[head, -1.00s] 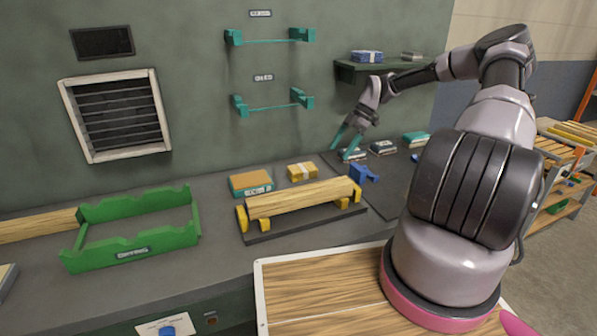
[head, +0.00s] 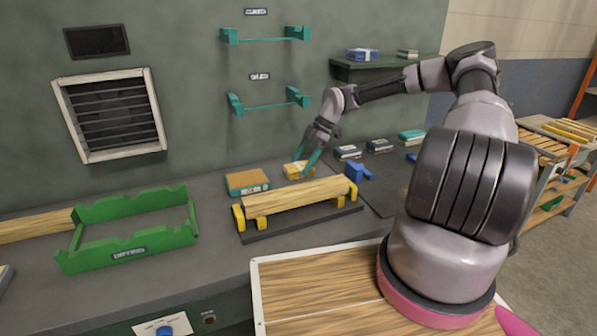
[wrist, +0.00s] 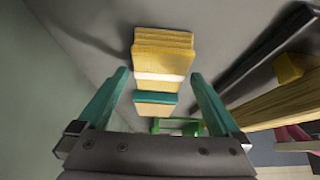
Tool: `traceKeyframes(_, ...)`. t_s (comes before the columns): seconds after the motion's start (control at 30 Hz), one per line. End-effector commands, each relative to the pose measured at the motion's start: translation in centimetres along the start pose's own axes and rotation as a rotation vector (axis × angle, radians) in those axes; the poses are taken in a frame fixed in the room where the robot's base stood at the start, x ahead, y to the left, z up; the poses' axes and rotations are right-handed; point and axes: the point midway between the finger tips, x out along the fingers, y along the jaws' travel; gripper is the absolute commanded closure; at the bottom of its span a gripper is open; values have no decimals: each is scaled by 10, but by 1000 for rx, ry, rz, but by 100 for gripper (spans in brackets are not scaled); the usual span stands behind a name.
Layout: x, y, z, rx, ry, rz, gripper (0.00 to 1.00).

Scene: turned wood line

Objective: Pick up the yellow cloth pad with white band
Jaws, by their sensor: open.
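The yellow cloth pad with white band (head: 292,171) lies on the grey bench, behind the wood piece on the yellow holders. In the wrist view the yellow pad (wrist: 163,62) shows between and beyond my fingers, its white band running across it. My gripper (head: 308,158) is open, with teal fingers pointing down at the pad and partly covering it in the head view. In the wrist view my gripper (wrist: 160,85) has nothing between its fingertips that I can see held. Whether the fingers touch the pad I cannot tell.
An orange-and-teal block (head: 247,181) sits just left of the pad. A turned wood piece (head: 300,196) rests on a dark stand in front. A blue bracket (head: 359,172) stands to the right. A green tray (head: 128,240) is at the left.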

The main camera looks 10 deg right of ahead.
Motion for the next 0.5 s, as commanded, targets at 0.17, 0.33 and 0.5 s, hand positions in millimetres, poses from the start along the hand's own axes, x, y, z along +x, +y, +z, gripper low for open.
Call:
traceKeyframes(0.17, 11, 0, 0, 0, 0, 1, 0)
traceKeyframes(0.33, 10, 0, 0, 0, -1, 1, 0)
traceKeyframes(0.5, 10, 0, 0, 0, -1, 1, 65)
